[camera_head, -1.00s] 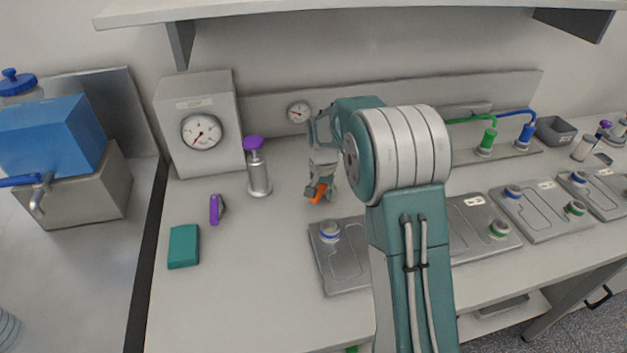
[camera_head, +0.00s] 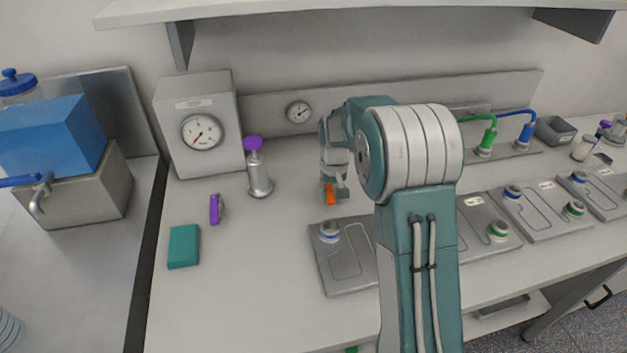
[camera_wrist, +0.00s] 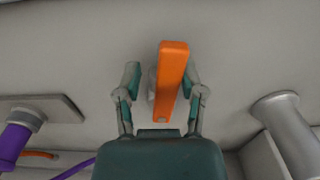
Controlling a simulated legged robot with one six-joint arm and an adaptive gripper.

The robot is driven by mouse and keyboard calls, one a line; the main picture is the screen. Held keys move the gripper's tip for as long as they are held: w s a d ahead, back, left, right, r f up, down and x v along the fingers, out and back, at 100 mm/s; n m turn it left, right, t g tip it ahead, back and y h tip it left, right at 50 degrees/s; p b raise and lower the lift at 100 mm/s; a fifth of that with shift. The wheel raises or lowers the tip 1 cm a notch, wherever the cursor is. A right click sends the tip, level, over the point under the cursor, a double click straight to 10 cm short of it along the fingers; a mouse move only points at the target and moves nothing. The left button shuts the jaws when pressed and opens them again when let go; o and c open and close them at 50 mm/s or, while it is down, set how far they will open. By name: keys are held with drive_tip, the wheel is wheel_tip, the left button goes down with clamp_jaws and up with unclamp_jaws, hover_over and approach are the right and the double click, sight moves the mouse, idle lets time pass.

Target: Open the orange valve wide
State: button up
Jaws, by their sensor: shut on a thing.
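The orange valve handle (camera_head: 330,194) shows low at the back middle of the bench in the head view, beneath my wrist. In the wrist view the handle (camera_wrist: 171,85) is a long orange bar between my two fingers, over a pale round stem. My gripper (camera_wrist: 163,82) is shut on this handle, with one finger at each side. In the head view my gripper (camera_head: 334,188) points down at it and hides part of the valve body.
A purple-topped metal cylinder (camera_head: 259,175) stands left of my gripper. A small wall gauge (camera_head: 299,112) is behind. A grey plate with a blue-ringed port (camera_head: 350,270) lies in front.

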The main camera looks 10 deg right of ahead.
drive_tip(key=shift+d, duration=0.3)
idle(0.5)
drive_tip(key=shift+o, duration=1.2)
wheel_tip(320, 180, up, 8)
drive_tip(key=shift+d, duration=0.2)
